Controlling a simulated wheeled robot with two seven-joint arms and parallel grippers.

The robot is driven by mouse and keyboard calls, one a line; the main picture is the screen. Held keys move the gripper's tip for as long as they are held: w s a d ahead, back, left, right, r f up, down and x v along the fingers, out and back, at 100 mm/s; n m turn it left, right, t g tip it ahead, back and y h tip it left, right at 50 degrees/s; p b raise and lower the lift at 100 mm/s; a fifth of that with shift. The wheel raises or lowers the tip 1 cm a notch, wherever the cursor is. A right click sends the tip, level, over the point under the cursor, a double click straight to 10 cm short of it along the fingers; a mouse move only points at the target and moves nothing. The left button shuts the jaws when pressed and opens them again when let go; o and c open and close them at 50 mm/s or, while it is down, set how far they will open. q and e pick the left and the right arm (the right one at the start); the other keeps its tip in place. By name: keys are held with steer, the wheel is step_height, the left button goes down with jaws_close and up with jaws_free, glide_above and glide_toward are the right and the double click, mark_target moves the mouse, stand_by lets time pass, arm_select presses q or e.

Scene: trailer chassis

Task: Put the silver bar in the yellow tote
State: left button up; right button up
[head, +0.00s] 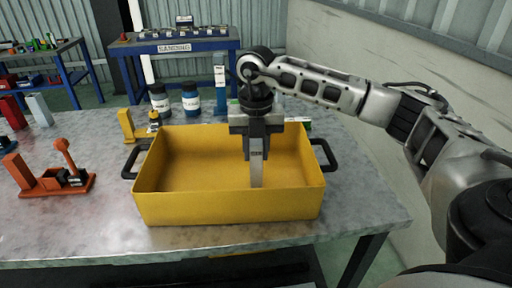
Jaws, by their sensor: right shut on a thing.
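The yellow tote (228,207) stands on the metal table, with a black handle at each side. My right gripper (257,150) is over the right part of the tote, pointing down. It is shut on the silver bar (257,174), which hangs upright below the fingers inside the tote's outline. My left gripper is not in view.
An orange toggle clamp (62,178) sits on the table at the left. Two dark bottles, one of them the blue-labelled bottle (191,100), stand behind the tote. The front left of the metal table (60,225) is clear. A pale wall rises at the right.

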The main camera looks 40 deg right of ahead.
steer(key=o, duration=1)
steer(key=shift+o, duration=0.2)
steer(key=shift+r, duration=0.1)
step_height(320, 180, up, 13)
steer(key=shift+p, duration=0.45)
